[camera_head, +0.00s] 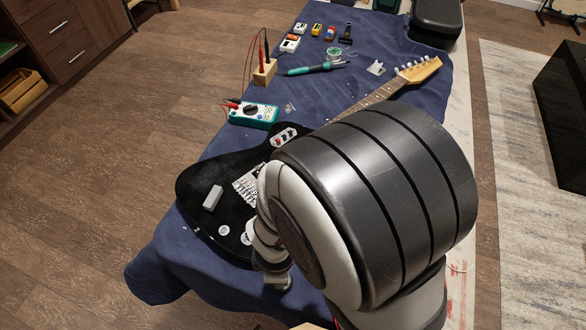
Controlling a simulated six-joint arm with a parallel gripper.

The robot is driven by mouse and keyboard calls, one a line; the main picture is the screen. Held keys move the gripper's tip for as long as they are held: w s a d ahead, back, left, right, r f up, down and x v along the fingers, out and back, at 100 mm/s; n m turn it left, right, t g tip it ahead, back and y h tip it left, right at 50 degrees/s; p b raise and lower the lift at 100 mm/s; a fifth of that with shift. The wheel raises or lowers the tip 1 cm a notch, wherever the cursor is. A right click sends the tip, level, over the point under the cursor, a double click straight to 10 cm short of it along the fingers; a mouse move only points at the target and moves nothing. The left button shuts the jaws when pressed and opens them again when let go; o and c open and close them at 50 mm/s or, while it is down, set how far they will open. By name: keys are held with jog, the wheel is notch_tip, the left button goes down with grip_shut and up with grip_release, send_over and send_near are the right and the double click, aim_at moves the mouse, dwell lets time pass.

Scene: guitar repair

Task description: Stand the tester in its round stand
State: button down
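A teal and white multimeter (253,113), the only thing I see that looks like a tester, lies on the blue cloth beside the guitar body. Its red and black leads run up to a wooden block (265,72) with probes upright in it. I cannot make out a round stand; my large arm hides much of the right and front of the bench. The end of my arm (272,264) shows only partly, low over the near edge of the guitar.
A black electric guitar (214,172) lies along the cloth (165,255), its neck partly behind my arm. A teal soldering iron (311,69), a solder spool (334,52) and several small coloured boxes (316,29) lie at the back. A dark case (437,20) stands at the far right.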

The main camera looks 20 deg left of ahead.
jog(key=shift+f, duration=0.5)
dwell(0.3)
jog(key=c, duration=0.6)
grip_release()
jog(key=o, duration=0.5)
jog(key=shift+r, duration=3)
